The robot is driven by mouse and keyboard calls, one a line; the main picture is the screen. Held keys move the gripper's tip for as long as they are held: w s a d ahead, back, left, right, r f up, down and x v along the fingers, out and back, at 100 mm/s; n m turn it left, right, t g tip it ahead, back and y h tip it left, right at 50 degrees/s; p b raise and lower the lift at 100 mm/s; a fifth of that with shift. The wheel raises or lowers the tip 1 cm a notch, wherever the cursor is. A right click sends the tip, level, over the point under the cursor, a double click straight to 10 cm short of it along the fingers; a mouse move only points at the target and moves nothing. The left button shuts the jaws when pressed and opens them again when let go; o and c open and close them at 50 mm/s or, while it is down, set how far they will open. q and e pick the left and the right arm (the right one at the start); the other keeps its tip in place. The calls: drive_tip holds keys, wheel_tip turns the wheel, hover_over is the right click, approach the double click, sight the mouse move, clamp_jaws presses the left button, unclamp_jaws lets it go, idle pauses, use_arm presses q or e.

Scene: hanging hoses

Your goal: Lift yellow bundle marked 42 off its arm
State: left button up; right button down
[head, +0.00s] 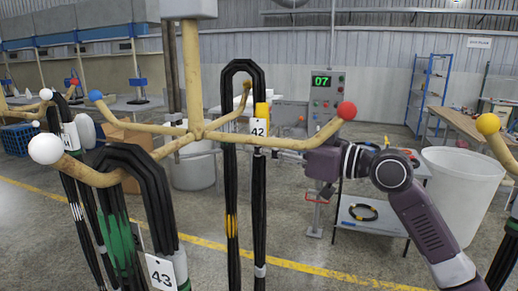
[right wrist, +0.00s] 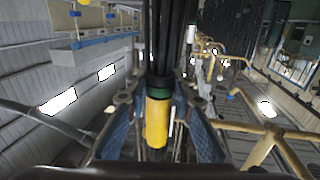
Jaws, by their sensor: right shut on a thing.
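The bundle marked 42 (head: 231,180) is a loop of black hoses with yellow bands and a white 42 tag (head: 259,127). Its two legs hang down on either side of a rear yellow arm (head: 242,102). My right gripper (head: 277,154) is shut on the bundle's right leg, just below the tag. In the right wrist view, the leg and its yellow band (right wrist: 157,122) stand between the blue-padded fingers (right wrist: 158,103). My left gripper is out of view.
The red-ball arm (head: 345,110) crosses just above my right gripper. The bundle marked 43 (head: 150,190) hangs on the white-ball arm (head: 46,149) at the left front. A blue-ball arm (head: 97,96) points left. A white bin (head: 462,190) and small table (head: 372,215) stand at right.

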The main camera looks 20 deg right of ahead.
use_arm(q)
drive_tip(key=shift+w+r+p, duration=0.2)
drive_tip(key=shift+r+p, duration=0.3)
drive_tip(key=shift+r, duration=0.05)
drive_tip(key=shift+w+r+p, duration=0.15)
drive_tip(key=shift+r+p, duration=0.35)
use_arm(e)
drive_tip(key=w+d, duration=1)
drive_tip(key=w, duration=0.5)
drive_tip(key=shift+w+d+r, duration=0.15)
drive_tip(key=shift+d+r, duration=0.1)
drive_tip(key=shift+r, duration=0.1)
idle(0.4)
drive_tip(key=shift+f, duration=0.1)
